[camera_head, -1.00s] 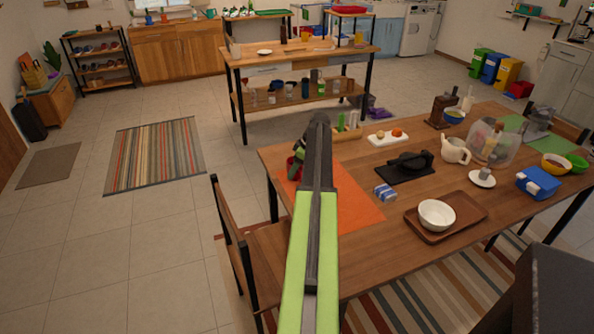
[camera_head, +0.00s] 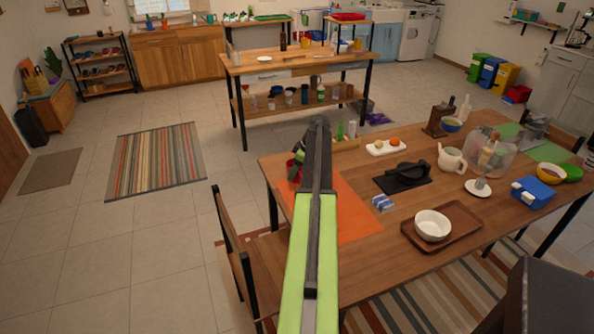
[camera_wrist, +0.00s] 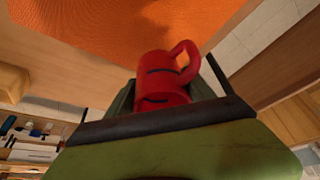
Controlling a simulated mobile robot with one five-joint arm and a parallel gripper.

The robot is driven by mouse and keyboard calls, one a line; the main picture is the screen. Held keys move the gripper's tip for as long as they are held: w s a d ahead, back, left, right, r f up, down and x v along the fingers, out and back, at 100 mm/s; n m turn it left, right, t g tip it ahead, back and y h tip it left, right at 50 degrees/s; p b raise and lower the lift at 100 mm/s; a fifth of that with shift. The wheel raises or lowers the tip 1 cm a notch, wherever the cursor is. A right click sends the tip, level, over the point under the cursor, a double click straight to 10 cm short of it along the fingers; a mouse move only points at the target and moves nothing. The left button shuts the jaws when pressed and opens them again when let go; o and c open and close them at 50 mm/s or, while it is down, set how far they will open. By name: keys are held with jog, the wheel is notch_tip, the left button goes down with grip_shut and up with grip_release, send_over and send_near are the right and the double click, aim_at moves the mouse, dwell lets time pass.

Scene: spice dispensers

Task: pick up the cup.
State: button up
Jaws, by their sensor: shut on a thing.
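The red cup (camera_wrist: 152,70) is in the middle of the wrist view, with its handle on the right. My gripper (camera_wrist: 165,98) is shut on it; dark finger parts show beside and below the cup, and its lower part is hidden. In the head view, the cup (camera_head: 292,172) is a small red patch beside my gripper (camera_head: 298,160), at the far left of the orange mat (camera_head: 340,212). My arm hides much of it there. I cannot tell from the head view whether the cup touches the mat.
The wooden table (camera_head: 385,262) holds a brown tray (camera_head: 466,237) with a white bowl (camera_head: 432,225), a black object (camera_head: 403,180) and a teapot (camera_head: 451,158). A chair (camera_head: 232,235) stands at the near left. The orange mat is mostly bare.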

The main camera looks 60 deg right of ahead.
jog(key=s+d+r+p, duration=0.4)
jog(key=s+r, duration=0.3)
jog(key=s, duration=0.4)
jog(key=shift+d+p, duration=0.25)
jog(key=shift+p, duration=0.6)
jog(key=shift+w, duration=0.1)
